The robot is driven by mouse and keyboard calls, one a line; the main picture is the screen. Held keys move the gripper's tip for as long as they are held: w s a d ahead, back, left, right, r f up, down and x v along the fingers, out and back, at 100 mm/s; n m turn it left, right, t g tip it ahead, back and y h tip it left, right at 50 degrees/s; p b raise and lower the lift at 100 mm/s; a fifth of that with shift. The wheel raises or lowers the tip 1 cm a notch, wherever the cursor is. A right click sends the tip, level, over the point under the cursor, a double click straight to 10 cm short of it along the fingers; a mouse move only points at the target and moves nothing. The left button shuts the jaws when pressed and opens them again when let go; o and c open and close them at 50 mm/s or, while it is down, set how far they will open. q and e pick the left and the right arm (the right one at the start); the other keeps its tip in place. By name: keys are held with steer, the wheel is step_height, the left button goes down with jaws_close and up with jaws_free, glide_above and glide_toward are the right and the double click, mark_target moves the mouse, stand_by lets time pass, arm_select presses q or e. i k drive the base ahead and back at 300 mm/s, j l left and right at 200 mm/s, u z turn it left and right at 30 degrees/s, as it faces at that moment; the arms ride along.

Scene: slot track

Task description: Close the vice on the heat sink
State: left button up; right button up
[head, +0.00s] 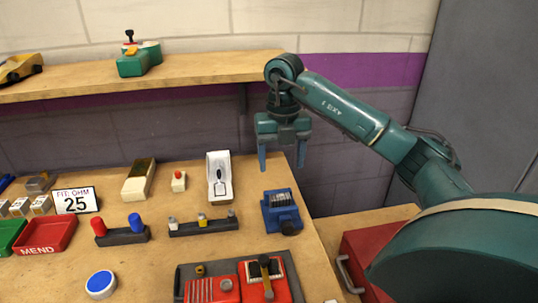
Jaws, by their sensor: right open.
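The blue vice (281,217) stands on the right part of the workbench, near its right edge. A dark knob shows at the vice's front right. My right gripper (282,162) is open and empty, fingers pointing down, above and behind the vice and apart from it. My left gripper is not in view.
A dark track with small knobs (203,226) lies left of the vice. A red device with a black lever (262,278) is in front. A shelf (200,69) runs along the wall. A red cabinet (365,258) is at right.

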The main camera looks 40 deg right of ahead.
mark_target(287, 228)
steer(key=k, duration=1.5)
